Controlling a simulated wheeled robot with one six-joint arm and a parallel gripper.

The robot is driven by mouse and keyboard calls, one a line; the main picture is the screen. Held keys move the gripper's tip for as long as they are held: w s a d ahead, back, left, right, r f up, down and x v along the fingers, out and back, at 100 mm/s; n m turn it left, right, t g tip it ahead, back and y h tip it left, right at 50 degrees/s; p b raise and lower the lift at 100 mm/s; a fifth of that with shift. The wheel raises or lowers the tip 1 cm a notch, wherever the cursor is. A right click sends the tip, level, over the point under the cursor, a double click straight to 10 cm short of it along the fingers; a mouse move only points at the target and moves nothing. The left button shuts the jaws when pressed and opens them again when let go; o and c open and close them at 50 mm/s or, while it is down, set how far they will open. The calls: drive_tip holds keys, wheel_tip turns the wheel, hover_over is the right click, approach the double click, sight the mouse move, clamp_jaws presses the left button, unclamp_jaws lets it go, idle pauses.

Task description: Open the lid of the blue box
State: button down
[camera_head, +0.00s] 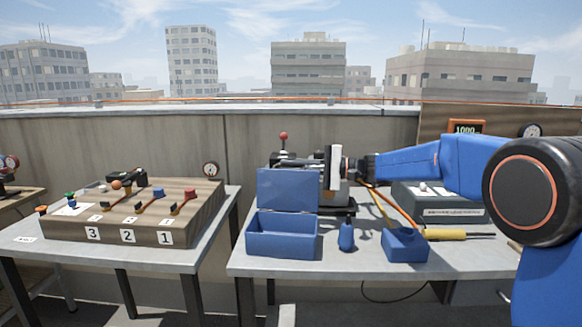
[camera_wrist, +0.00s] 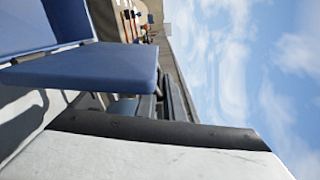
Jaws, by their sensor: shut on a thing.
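The blue box (camera_head: 281,238) stands on the right-hand table. Its lid (camera_head: 287,189) is raised and stands about upright at the back of the box, so the box is open. In the wrist view the lid (camera_wrist: 95,66) is a large blue panel close to the camera. My gripper (camera_head: 328,168) is at the right edge of the lid, near its upper corner. It is shut on the lid, though the exact contact is hard to see. A pale jaw with a dark edge fills the bottom of the wrist view.
A blue bottle-like object (camera_head: 346,237) and a blue block with an opening (camera_head: 404,244) stand right of the box. A yellow-handled screwdriver (camera_head: 455,234) lies further right. A wooden lever panel (camera_head: 135,212) stands on the left table. A wall (camera_head: 120,150) runs behind.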

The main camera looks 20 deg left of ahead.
drive_tip(key=shift+f, duration=0.15)
drive_tip(key=c, duration=1.9)
unclamp_jaws()
drive_tip(key=shift+o, duration=0.2)
drive_tip(key=w+d, duration=0.2)
drive_tip(key=d, duration=1.5)
drive_tip(key=shift+w, duration=0.3)
drive_tip(key=shift+d, duration=0.15)
drive_tip(key=s+d+f+t+h, duration=0.1)
drive_tip(key=s+d+f+h, duration=0.2)
drive_tip(key=s, duration=0.4)
drive_tip(key=s+d+f+t+h, duration=0.1)
drive_tip(key=s+d+f+h, duration=0.1)
drive_tip(key=s+d, duration=0.4)
drive_tip(key=s+d+f+t+h, duration=0.1)
drive_tip(key=s+d+f+h, duration=0.15)
drive_tip(key=s, duration=0.55)
drive_tip(key=s+d+f+t+h, duration=0.1)
drive_tip(key=s+d+f+h, duration=0.2)
drive_tip(key=s+d+f, duration=0.2)
drive_tip(key=s+d+f+n+t+h, duration=0.1)
drive_tip(key=s+d+f+h, duration=0.3)
drive_tip(key=s+d, duration=0.5)
drive_tip(key=s+d+f+t+h, duration=0.2)
drive_tip(key=s+d+f, duration=0.3)
drive_tip(key=s+d, duration=0.3)
drive_tip(key=shift+d+f+h, duration=0.35)
drive_tip(key=shift+d+h, duration=0.3)
drive_tip(key=shift+d, duration=0.25)
